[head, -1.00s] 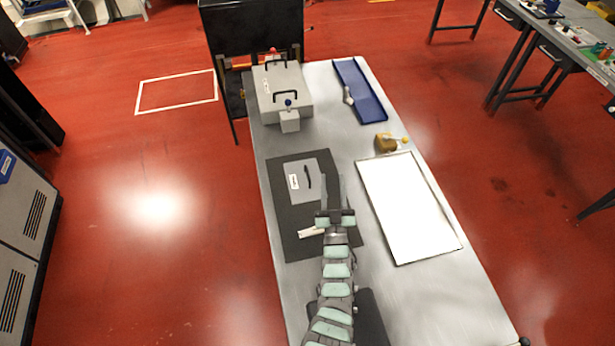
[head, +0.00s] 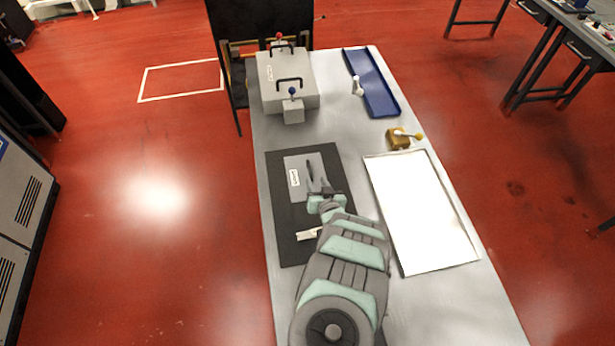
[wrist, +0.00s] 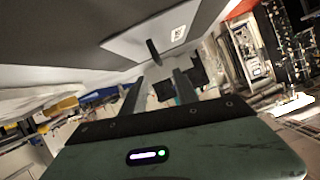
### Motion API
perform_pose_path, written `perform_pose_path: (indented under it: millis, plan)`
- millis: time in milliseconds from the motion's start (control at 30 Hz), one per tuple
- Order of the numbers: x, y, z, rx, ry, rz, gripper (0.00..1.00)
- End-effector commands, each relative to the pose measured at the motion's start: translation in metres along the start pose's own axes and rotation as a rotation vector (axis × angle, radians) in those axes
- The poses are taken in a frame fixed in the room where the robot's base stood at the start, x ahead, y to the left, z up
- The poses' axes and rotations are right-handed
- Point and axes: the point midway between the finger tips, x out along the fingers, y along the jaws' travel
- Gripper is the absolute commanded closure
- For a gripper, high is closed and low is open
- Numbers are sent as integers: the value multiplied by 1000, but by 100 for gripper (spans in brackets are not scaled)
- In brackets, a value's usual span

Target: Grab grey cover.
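The grey cover (head: 295,162) is a flat light-grey plate with a white label and a dark handle. It lies on the black mat (head: 289,222) on the table. My gripper (head: 316,174) is over the right part of the cover and hides some of it, including part of the handle area. In the wrist view, the cover (wrist: 124,46) is at the top, and its dark handle (wrist: 153,51) stands just beyond my gripper's tips (wrist: 158,76). The two fingers are apart, with the handle lined up between them. Nothing is held.
A white panel in a thin frame (head: 420,215) lies right of the mat. A small white piece (head: 308,234) is on the mat's lower part. A grey box with black handles (head: 285,80), a blue tray (head: 371,85) and a yellow-brown block with a knob (head: 398,139) stand farther back.

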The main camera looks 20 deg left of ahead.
Motion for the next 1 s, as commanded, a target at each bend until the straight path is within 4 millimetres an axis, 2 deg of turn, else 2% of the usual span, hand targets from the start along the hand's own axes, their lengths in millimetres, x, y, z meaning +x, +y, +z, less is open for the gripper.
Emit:
perform_pose_path:
  millis: [33,300,567,1000]
  plan:
    - [8,1,5,-1,3,-1,64]
    - [38,2,9,0,0,0,64]
    - [50,0,3,-1,2,0,64]
    - [90,2,9,-1,0,0,64]
